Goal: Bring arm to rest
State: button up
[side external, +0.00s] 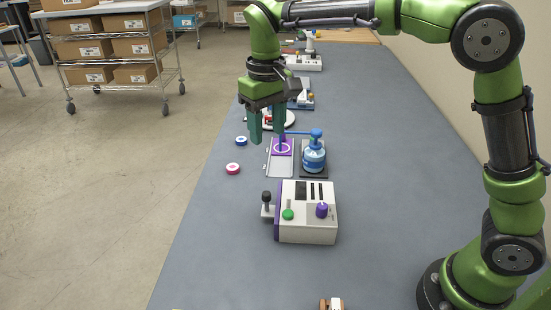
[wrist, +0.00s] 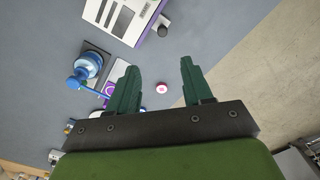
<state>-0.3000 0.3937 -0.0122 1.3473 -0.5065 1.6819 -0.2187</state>
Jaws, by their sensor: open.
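My gripper (side external: 267,128) hangs from my green arm above the left part of the grey table (side external: 215,225). Its two dark green fingers are apart with nothing between them, as the wrist view (wrist: 158,85) also shows. In the side view the fingers are just left of and above a purple piece with a white ring (side external: 281,148) on a light tray (side external: 278,170). A blue press-like device (side external: 314,157) stands just right of the tray. Whether the fingers touch anything below is hard to tell, but they look clear.
A white and purple machine (side external: 308,225) with knobs and a lever stands nearer the camera. A red disc (side external: 233,168) and a blue disc (side external: 241,141) lie near the table's left edge. Several devices stand farther back. A wheeled shelf (side external: 115,45) with boxes is on the floor.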

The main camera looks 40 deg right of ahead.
jog(key=shift+r, duration=0.1)
jog(key=s+d+m+t+y, duration=0.1)
jog(key=s+d, duration=0.4)
jog(key=s, duration=0.5)
jog(key=s+d+m+t+y, duration=0.1)
jog(key=s+d+m+t, duration=0.2)
jog(key=s+t, duration=0.3)
jog(key=s+d, duration=0.1)
jog(key=s, duration=0.3)
jog(key=shift+d+r, duration=0.35)
jog(key=shift+o, duration=0.2)
